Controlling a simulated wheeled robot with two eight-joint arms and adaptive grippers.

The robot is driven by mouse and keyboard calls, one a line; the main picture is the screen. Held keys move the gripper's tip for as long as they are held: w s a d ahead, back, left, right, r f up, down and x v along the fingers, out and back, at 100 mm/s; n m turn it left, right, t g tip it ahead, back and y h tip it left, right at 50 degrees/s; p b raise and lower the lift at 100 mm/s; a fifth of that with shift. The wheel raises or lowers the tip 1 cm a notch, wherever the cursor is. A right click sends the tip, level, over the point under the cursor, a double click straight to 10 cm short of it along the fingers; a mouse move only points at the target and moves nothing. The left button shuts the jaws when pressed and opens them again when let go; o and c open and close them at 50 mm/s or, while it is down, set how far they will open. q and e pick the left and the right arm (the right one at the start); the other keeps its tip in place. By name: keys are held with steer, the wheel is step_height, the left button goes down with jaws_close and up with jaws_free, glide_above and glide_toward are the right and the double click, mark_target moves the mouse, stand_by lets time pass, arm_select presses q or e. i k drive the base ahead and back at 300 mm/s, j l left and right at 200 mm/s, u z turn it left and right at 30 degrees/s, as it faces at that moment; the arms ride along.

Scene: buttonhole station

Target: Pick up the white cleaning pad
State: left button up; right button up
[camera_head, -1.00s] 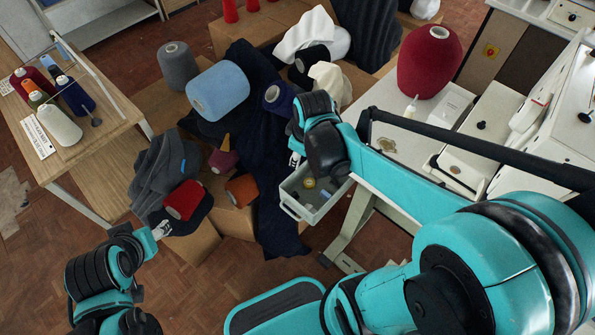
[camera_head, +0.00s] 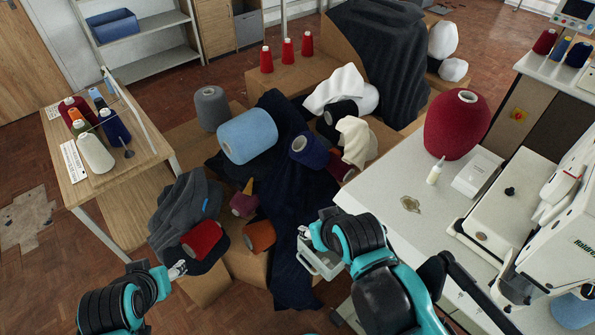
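I cannot single out the white cleaning pad with certainty. A pale, block-like white item (camera_head: 477,172) lies on the white work table, right of a small white bottle (camera_head: 434,172). My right gripper (camera_head: 304,233) is at the left edge of that table, above a small grey open drawer (camera_head: 322,264), which my arm partly covers. Its fingers are too small and hidden to show whether they are open. My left gripper (camera_head: 178,270) is low at the left, near the dark red yarn cone, well away from the table. Its fingertips are too small to read.
A big red yarn cone (camera_head: 458,124) and the sewing machine (camera_head: 560,235) stand on the work table. Its front middle is clear around a brownish oval patch (camera_head: 410,204). Cartons with yarn cones, white cloth (camera_head: 338,88) and dark fabric (camera_head: 290,220) fill the centre.

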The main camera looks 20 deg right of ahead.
mark_target(326, 262)
steer(key=z, duration=1.3)
